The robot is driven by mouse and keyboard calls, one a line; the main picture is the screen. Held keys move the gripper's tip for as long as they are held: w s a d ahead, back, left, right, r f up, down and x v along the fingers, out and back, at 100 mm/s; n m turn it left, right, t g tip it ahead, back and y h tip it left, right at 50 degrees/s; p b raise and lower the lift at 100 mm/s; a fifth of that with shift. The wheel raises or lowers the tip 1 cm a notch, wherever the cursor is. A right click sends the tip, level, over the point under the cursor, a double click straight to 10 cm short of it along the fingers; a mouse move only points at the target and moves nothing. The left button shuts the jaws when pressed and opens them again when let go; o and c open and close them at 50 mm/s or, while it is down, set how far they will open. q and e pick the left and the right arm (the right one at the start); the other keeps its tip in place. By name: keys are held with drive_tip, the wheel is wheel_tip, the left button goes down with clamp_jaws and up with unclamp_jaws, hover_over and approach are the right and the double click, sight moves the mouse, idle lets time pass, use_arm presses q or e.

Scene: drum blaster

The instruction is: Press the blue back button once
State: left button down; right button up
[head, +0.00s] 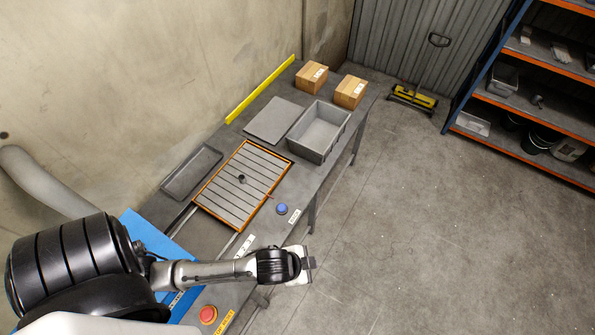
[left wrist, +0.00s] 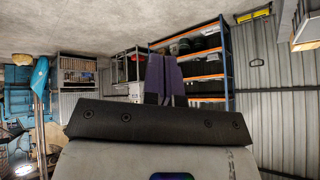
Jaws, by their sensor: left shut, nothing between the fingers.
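The blue button (head: 282,209) sits on the near right edge of the workbench, beside a small white label (head: 294,215), in the head view. My left gripper (head: 308,264) is shut and empty. In the head view it shows below and slightly right of the blue button, apart from it, past the bench edge over the floor. In the left wrist view its closed fingers (left wrist: 164,78) point out into the room toward the shelving. The button does not show in the left wrist view. My right gripper is in neither view.
A red button (head: 208,315) sits at the near end of the bench. An orange-framed slatted panel (head: 243,184) lies beside the blue button. A grey bin (head: 342,133) and two cardboard boxes (head: 312,77) stand farther back. The floor right of the bench is open.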

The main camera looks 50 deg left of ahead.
use_arm(q)
drive_tip(key=w+a+f+m+t+h+b, duration=0.2)
drive_tip(key=w+a+f+m, duration=0.15)
drive_tip(key=w+f, duration=0.4)
drive_tip(key=m+g+h+b, duration=0.1)
drive_tip(key=m+b, duration=0.3)
drive_tip(key=m, duration=0.2)
hover_over(281, 208)
wheel_tip(281, 208, down, 8)
drive_tip(key=shift+r, duration=0.2)
drive_tip(key=shift+f, duration=0.1)
wheel_tip(281, 208, down, 8)
drive_tip(key=b, duration=0.7)
drive_tip(key=shift+r, duration=0.2)
drive_tip(key=shift+f+b, duration=0.5)
drive_tip(key=shift+f, duration=0.05)
drive_tip(key=shift+f, duration=0.25)
drive_tip(key=shift+f, duration=0.15)
